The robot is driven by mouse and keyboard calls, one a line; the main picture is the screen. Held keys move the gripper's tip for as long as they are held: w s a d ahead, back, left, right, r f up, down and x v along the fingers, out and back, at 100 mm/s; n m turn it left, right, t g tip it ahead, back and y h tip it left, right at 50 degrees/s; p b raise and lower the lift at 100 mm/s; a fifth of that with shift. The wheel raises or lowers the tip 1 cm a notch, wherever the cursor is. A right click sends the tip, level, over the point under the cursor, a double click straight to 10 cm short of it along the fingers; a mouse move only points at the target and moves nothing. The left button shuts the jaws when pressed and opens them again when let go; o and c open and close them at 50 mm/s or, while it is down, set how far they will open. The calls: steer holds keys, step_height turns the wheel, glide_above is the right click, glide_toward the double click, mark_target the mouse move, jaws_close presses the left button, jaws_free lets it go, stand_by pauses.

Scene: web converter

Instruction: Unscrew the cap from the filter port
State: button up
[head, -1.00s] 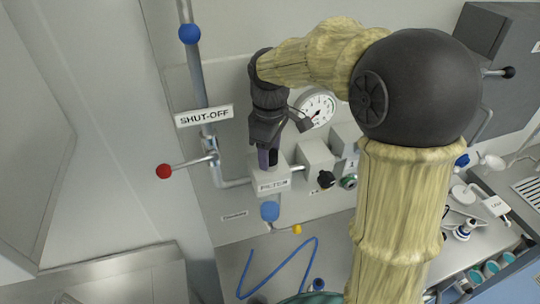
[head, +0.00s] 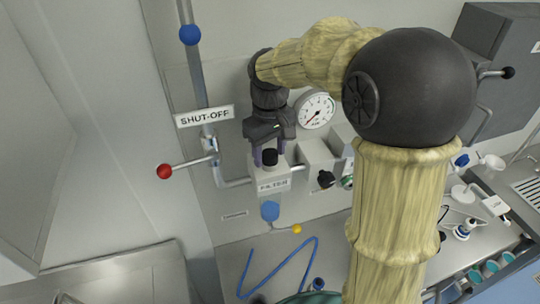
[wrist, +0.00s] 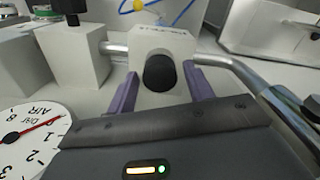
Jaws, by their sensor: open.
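The black cap (head: 270,157) sits on top of the grey block labelled FILTER (head: 273,182). In the wrist view the cap (wrist: 159,72) is a dark round cylinder standing up from the pale filter block (wrist: 158,40). My gripper (head: 268,156) is above the block, pointing down, with its purple fingers on either side of the cap. The wrist view shows my gripper (wrist: 160,76) open, with a visible gap between the cap and each finger. The cap's lower edge, where it meets the port, is hard to make out.
A pressure gauge (head: 314,109) stands close to my wrist on the right. A grey block with a black knob (head: 326,179) is right of the filter. The red-ended shut-off lever (head: 165,171) and vertical pipe are left. A blue bowl (head: 270,211) hangs below.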

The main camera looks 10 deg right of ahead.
steer(key=m, duration=0.4)
stand_by(0.3)
jaws_close()
steer(key=shift+n+p, duration=0.6)
steer(key=shift+n, duration=1.5)
steer(key=n+p, duration=0.1)
steer(key=n, duration=0.3)
